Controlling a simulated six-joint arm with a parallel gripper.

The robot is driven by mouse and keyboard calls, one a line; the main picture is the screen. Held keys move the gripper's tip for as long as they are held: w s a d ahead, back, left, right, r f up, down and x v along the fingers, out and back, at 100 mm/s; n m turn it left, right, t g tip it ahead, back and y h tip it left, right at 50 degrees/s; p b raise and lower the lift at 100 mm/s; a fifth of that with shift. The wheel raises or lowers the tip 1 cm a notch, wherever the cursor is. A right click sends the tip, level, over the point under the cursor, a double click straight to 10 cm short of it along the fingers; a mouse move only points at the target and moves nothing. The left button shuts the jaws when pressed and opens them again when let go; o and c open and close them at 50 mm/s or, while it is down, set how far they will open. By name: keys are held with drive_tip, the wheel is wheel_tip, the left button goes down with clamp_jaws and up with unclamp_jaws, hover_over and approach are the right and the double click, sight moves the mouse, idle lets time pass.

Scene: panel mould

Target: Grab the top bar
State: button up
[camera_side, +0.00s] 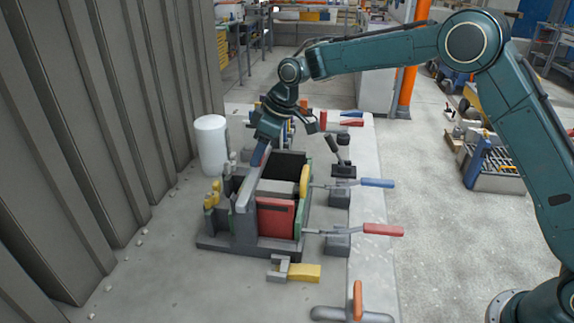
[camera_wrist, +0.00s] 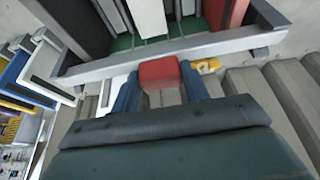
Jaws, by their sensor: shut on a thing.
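The top bar (camera_side: 250,183) is a long grey bar lying along the upper left side of the panel mould (camera_side: 222,244). It also crosses the upper part of the wrist view (camera_wrist: 215,42). A red block (camera_wrist: 158,72) sits against the bar's side and looks like its grip. My gripper (camera_side: 260,155) reaches down at the bar's far part in the side view. In the wrist view its two blue fingers (camera_wrist: 159,84) are shut on the red block, one on each side. The bar still lies close along the mould top; whether it is lifted cannot be told.
A white cylinder (camera_side: 211,145) stands left of the mould, near the corrugated wall (camera_side: 110,130). Toggle clamps with a blue handle (camera_side: 378,183) and a red handle (camera_side: 383,230) stick out on the right. A yellow-ended clamp piece (camera_side: 305,273) lies in front. The table's front left is mostly clear.

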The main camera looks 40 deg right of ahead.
drive_tip(key=shift+r, duration=0.15)
wheel_tip(320, 180, up, 10)
idle(0.7)
idle(0.6)
